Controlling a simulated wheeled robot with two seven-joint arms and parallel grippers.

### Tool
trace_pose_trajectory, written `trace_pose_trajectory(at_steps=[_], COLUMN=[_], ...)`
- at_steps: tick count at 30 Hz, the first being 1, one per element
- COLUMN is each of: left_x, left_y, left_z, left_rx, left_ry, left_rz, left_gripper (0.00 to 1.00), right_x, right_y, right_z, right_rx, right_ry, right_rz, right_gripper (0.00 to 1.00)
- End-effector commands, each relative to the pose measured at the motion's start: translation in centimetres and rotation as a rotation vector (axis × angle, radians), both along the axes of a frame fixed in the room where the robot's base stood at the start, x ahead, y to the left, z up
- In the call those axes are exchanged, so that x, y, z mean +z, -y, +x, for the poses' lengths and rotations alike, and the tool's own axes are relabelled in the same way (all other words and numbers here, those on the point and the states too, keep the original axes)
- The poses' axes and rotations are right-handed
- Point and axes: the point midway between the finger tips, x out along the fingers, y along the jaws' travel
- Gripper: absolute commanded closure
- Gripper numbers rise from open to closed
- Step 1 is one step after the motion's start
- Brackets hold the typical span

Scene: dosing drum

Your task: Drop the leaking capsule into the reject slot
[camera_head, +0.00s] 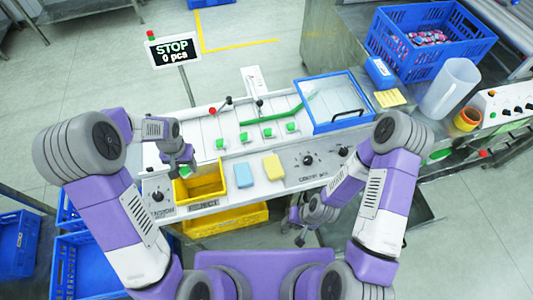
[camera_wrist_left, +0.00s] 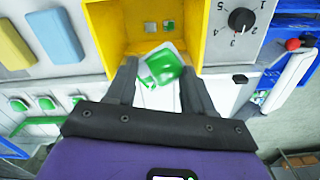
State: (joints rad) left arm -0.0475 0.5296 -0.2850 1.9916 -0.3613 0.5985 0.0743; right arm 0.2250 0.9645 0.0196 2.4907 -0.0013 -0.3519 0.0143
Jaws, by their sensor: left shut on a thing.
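The yellow reject slot (camera_head: 209,188) is an open-topped bin at the left front of the machine, above a label reading REJECT. It also shows in the left wrist view (camera_wrist_left: 107,28). My left gripper (camera_head: 181,168) is over its back left part. In the left wrist view my left gripper (camera_wrist_left: 157,72) is shut on a green and white capsule (camera_wrist_left: 163,68), held tilted near the slot's edge. I cannot make out a leak on it. The head view does not show this capsule clearly. My right gripper (camera_head: 300,238) hangs in front of the machine; its fingers are too small to judge.
Several green pieces (camera_head: 244,137) sit in a row on the white deck. A blue sponge (camera_head: 243,175) and a yellow sponge (camera_head: 273,167) lie right of the slot. A blue-framed box (camera_head: 309,88) stands behind. A sign (camera_head: 173,51) reads STOP, 0 pcs.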

Motion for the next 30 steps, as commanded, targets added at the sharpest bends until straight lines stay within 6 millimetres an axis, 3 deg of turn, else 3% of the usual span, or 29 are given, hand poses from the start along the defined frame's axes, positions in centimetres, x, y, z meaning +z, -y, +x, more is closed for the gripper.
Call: trace_pose_trajectory(at_steps=[3,12,13,18,26,30], left_x=[-1.3,-1.4,-1.4,-1.4,-1.4,-0.3], left_y=[0.0,0.0,0.0,0.0,0.0,0.0], left_z=[0.0,0.0,0.0,0.0,0.0,0.1], left_rx=[0.0,0.0,0.0,0.0,0.0,0.001], left_ry=[-0.001,0.0,0.0,0.0,0.0,0.003], left_rz=[0.0,0.0,0.0,0.0,0.0,0.0], left_gripper=[0.75,0.75,0.44,0.18,0.18,0.18], right_x=[-1.0,-1.0,-1.0,-1.0,-1.0,-0.9], right_y=[0.0,0.0,0.0,0.0,0.0,0.0], right_z=[0.0,0.0,0.0,0.0,0.0,0.0], right_rx=[0.0,0.0,0.0,0.0,0.0,0.0], right_ry=[0.0,0.0,0.0,0.0,0.0,0.0], right_rz=[0.0,0.0,0.0,0.0,0.0,0.0], right_gripper=[0.62,0.62,0.62,0.62,0.62,0.62])
